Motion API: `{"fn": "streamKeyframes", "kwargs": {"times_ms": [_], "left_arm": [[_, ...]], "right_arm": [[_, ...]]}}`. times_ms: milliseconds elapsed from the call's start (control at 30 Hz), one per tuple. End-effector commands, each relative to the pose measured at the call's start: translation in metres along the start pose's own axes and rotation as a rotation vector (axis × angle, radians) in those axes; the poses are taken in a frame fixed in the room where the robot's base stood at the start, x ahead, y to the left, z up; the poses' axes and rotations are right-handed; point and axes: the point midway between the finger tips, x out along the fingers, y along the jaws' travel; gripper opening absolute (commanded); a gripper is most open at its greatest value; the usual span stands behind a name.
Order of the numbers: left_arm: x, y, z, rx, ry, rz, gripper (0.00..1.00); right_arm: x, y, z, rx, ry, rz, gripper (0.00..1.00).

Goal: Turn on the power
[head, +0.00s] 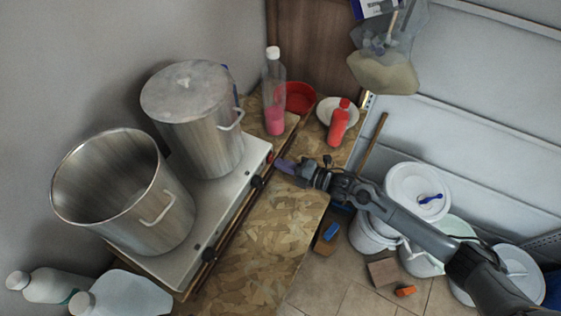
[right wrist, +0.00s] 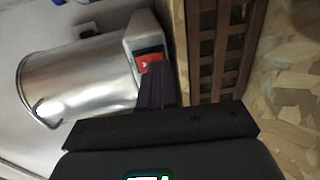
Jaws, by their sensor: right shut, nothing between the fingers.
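The white hot plate (head: 222,205) runs along the wooden bench with two metal pots on it. A small red power switch (head: 269,156) sits at its far right end. In the right wrist view the red switch (right wrist: 149,62) shows on the white end of the plate, partly hidden by my fingers. My right gripper (head: 280,165) is shut and empty, with its purple-dark fingertips (right wrist: 154,72) right beside the switch. I cannot tell whether they touch it. The switch's on or off position is not clear. My left gripper is out of view.
A lidded pot (head: 192,105) and an open pot (head: 122,190) stand on the plate. A bottle with pink liquid (head: 274,105), a red bowl (head: 300,98) and a red bottle (head: 339,126) stand beyond my gripper. White drums (head: 418,188) stand below my right arm.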

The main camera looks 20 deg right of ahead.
Motion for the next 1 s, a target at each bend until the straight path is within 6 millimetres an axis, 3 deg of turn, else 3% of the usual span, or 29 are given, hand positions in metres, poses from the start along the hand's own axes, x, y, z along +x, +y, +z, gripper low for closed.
{"fn": "streamKeyframes", "kwargs": {"times_ms": [200, 567, 767, 800, 1000], "left_arm": [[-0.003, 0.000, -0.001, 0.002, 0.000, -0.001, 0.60], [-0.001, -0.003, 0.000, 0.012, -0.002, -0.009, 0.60], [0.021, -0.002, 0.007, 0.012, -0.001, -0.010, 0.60], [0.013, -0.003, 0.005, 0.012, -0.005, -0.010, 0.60], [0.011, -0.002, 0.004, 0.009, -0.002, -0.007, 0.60]], "right_arm": [[0.011, 0.000, 0.000, -0.001, 0.000, -0.001, 0.00], [0.011, -0.001, 0.000, 0.000, 0.000, 0.000, 0.00], [0.017, -0.010, -0.001, 0.001, 0.001, 0.047, 0.00], [0.015, -0.001, 0.000, 0.000, 0.000, 0.044, 0.00], [0.015, -0.001, 0.000, 0.000, 0.000, 0.042, 0.00]]}}
